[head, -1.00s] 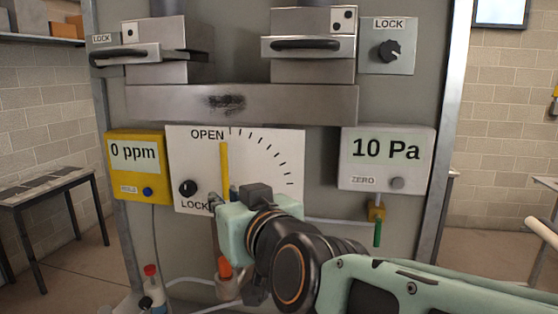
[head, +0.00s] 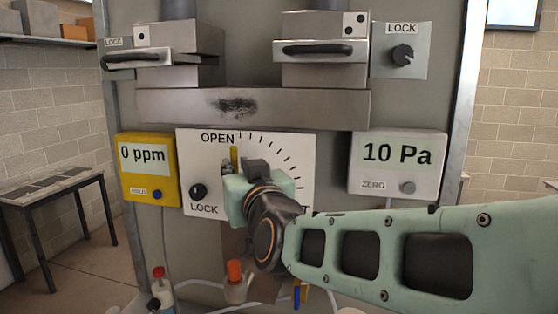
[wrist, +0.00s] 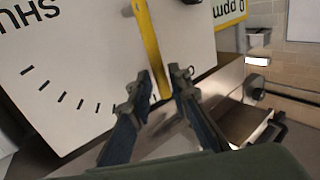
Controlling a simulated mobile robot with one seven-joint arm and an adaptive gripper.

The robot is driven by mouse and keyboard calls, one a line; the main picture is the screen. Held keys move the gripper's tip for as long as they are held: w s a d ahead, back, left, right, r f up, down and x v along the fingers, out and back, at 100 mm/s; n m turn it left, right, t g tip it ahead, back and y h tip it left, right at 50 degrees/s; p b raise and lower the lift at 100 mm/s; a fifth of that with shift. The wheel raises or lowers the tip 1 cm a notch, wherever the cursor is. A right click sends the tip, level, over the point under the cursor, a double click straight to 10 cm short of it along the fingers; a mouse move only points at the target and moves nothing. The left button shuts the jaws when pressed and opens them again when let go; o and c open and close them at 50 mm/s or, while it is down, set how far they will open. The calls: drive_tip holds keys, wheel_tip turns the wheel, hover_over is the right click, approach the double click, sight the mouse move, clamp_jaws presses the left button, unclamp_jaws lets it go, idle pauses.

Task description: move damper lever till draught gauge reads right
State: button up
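The yellow damper lever (head: 235,158) stands nearly upright on the white dial plate (head: 295,185), close to the OPEN label. The draught gauge (head: 397,152) to the right of the plate reads 10 Pa. My gripper (head: 230,165) is in front of the dial at the lever and hides its lower part. In the wrist view, the lever (wrist: 150,45) runs down between the two spread fingertips of my gripper (wrist: 158,85). The fingers are close on both sides of it; I see no clear grip.
A black LOCK knob (head: 198,191) is left of my gripper on the dial plate. A yellow meter (head: 148,185) reads 0 ppm. A metal duct (head: 310,108) and drawer-like handles (head: 320,48) are above. A bottle with a red cap (head: 160,285) stands below left.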

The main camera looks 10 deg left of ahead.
sight(235, 164)
drive_tip(key=shift+x, duration=1.6)
clamp_jaws()
